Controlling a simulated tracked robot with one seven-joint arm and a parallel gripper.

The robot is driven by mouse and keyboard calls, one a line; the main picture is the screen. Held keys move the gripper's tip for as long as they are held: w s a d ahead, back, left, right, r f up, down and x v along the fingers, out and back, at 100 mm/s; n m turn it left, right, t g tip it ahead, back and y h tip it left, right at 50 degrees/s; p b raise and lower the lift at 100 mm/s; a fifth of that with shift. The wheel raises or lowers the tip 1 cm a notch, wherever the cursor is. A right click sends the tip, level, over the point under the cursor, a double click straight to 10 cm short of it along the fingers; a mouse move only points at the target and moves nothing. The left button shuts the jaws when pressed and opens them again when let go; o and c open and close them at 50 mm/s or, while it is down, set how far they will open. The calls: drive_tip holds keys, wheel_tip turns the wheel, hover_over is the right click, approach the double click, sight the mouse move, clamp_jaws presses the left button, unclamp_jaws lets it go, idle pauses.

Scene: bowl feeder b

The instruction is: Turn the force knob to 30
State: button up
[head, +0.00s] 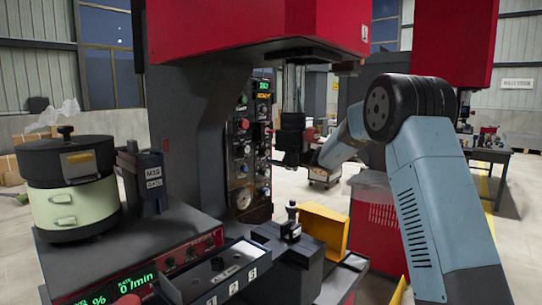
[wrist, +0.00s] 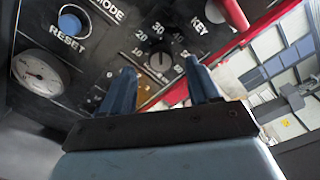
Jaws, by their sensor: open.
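In the wrist view a round dark knob (wrist: 160,61) sits on the control panel, ringed by printed numbers including 10, 20, 30 and 40. A pale mark on the knob points roughly up the picture, but the exact setting is too small to read. No name for this knob is legible. My gripper (wrist: 160,68) is open and empty, its two blue fingers on either side of the knob in the picture. I cannot tell whether they touch it. In the head view the control panel (head: 241,170) stands on the machine, with my arm reaching toward it from the right.
A blue RESET button (wrist: 71,22), a round gauge (wrist: 38,72) and a red part by the KEY label (wrist: 234,12) are near the knob. In the head view, a yellow block (head: 322,228) and a bowl feeder (head: 66,190) stand in front of the machine.

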drive_tip(key=v, duration=1.1)
drive_tip(key=shift+w+f, duration=0.1)
